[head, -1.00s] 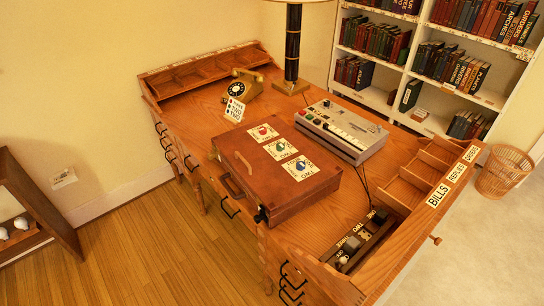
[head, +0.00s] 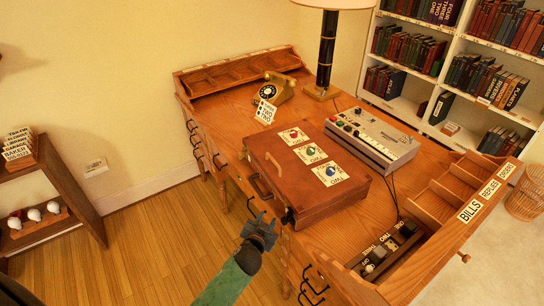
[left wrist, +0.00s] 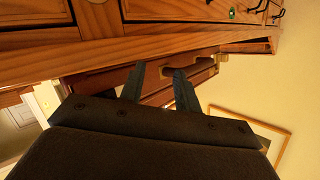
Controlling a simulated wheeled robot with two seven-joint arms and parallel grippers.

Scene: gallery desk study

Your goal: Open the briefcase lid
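The brown briefcase (head: 320,192) lies flat with its lid shut on the wooden desk (head: 240,105). Its handle (head: 260,182) is on the side facing the desk's front edge, and three picture cards lie on the lid. My left gripper (head: 262,226) is below and in front of the briefcase's near corner, apart from it. My right gripper is in neither view.
A grey control box (head: 375,138), a black-and-gold telephone (head: 276,88) and a lamp (head: 326,60) stand behind the briefcase. A compartment tray (head: 385,256) is at the right. Desk drawers with black pulls lie below. A low shelf (head: 75,185) stands at the left.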

